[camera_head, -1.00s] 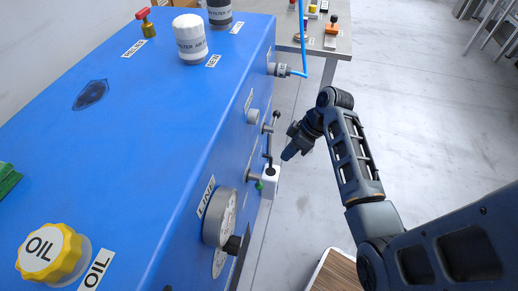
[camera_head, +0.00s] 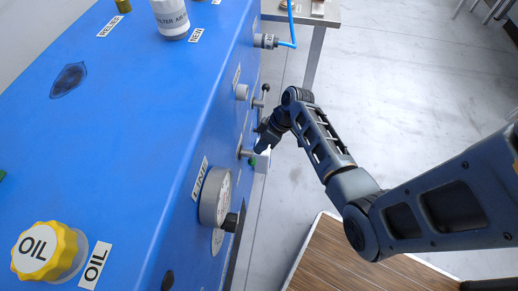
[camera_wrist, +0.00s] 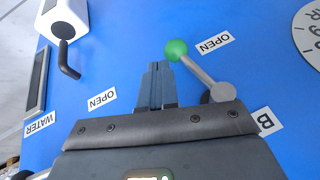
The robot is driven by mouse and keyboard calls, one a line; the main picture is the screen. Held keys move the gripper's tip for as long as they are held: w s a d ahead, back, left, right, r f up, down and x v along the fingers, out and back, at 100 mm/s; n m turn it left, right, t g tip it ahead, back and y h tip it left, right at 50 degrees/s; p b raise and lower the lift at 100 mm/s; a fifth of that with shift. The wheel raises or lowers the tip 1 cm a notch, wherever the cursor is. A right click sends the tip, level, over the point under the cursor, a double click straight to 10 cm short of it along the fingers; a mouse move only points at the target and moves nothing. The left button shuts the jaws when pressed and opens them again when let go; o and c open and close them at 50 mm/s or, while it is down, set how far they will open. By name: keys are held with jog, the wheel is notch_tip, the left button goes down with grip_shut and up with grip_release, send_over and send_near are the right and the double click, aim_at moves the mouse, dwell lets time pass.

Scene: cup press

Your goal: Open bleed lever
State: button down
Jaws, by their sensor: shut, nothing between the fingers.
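The lever with the green ball (camera_wrist: 176,50) and grey arm (camera_wrist: 203,78) sticks out from the blue panel in the wrist view. An OPEN label (camera_wrist: 211,43) is beside the ball. A label starting with B (camera_wrist: 265,121) is partly hidden by my gripper near the lever's pivot. My gripper (camera_wrist: 158,68) is shut and empty, its tips just left of the green ball and very close to it; I cannot tell whether they touch. In the head view my gripper (camera_head: 262,147) is at the panel's side, and a bit of green (camera_head: 252,162) shows just below it.
A white block with a black bent handle (camera_wrist: 66,58) is at upper left in the wrist view, with OPEN (camera_wrist: 102,99) and WATER (camera_wrist: 40,125) labels nearby. A round gauge (camera_head: 216,199) stands out from the panel. A wood-topped surface (camera_head: 345,262) is below my arm.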

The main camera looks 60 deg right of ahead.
jog(key=shift+a+f, duration=0.45)
jog(key=shift+a, duration=0.1)
jog(key=shift+a+f+y, duration=0.45)
jog(key=shift+a+y, duration=0.05)
jog(key=shift+a, duration=0.1)
